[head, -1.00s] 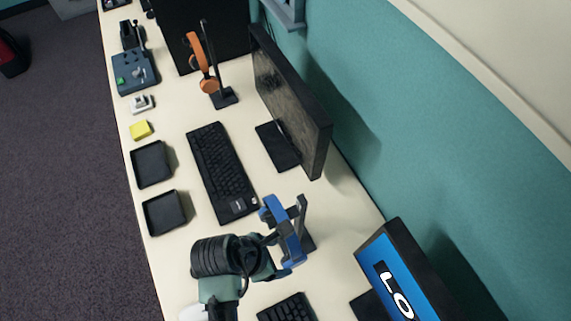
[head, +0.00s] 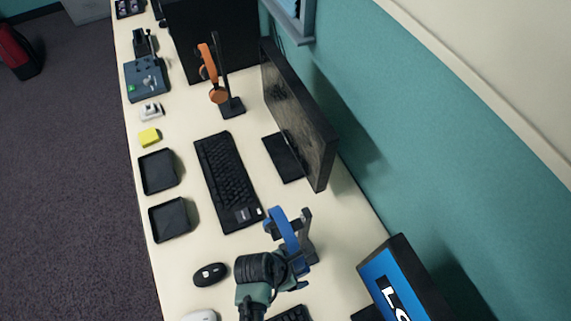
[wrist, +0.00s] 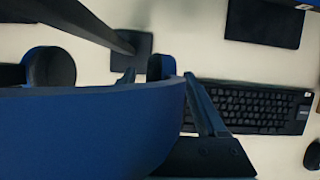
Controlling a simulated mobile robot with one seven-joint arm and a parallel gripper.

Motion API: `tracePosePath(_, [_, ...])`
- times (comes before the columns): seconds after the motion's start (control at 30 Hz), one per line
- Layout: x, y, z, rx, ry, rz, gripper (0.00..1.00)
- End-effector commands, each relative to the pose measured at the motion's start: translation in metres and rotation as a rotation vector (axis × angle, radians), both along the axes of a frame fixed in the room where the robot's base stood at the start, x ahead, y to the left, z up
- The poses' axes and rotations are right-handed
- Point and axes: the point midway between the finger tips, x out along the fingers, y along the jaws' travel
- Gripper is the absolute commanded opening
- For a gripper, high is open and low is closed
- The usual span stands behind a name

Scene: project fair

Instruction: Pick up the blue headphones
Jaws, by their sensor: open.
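The blue headphones (head: 284,231) hang on a dark stand (head: 306,232) at the front of the table in the head view. In the wrist view the blue headband (wrist: 80,132) fills the lower left, very close to the camera, with a dark ear cup (wrist: 50,68) behind it. The stand's base (wrist: 133,45) also shows there. My gripper (wrist: 160,82) is open, with its fingers spread right at the headband. The band covers part of the fingers, so I cannot tell whether it lies between them or touches them. The headphones are still on the stand.
A black keyboard (head: 228,182) and a monitor (head: 300,115) stand beyond the headphones. Orange headphones (head: 210,70) hang on another stand farther back. A mouse (head: 210,274) lies to the left, and a second screen (head: 395,285) stands close on the right.

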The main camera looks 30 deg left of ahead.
Motion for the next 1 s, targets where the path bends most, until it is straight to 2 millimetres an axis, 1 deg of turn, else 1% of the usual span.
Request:
tracePosePath(0.13, [0.0000,0.0000,0.0001,0.000,0.000,0.000,0.75])
tracePosePath(0.27, [-0.0001,0.0000,0.0002,0.000,0.000,0.000,0.52])
tracePosePath(0.3, [-0.0002,0.0000,0.0003,0.000,0.000,0.000,0.44])
tracePosePath(0.37, [-0.0002,0.0000,0.0003,0.000,0.000,0.000,0.34])
tracePosePath(0.4, [-0.0002,0.0000,0.0003,0.000,0.000,0.000,0.26])
tracePosePath(0.47, [-0.0002,0.0000,0.0003,0.000,0.000,0.000,0.16])
tracePosePath(0.5, [-0.0002,0.0000,0.0002,0.000,0.000,0.000,0.08])
tracePosePath(0.53, [-0.0002,0.0000,0.0002,-0.001,0.001,0.000,0.03])
tracePosePath(0.57, [-0.0003,0.0000,0.0002,-0.001,0.001,0.000,0.00])
tracePosePath(1.0, [0.0003,0.0003,0.0032,0.000,-0.002,-0.001,0.00])
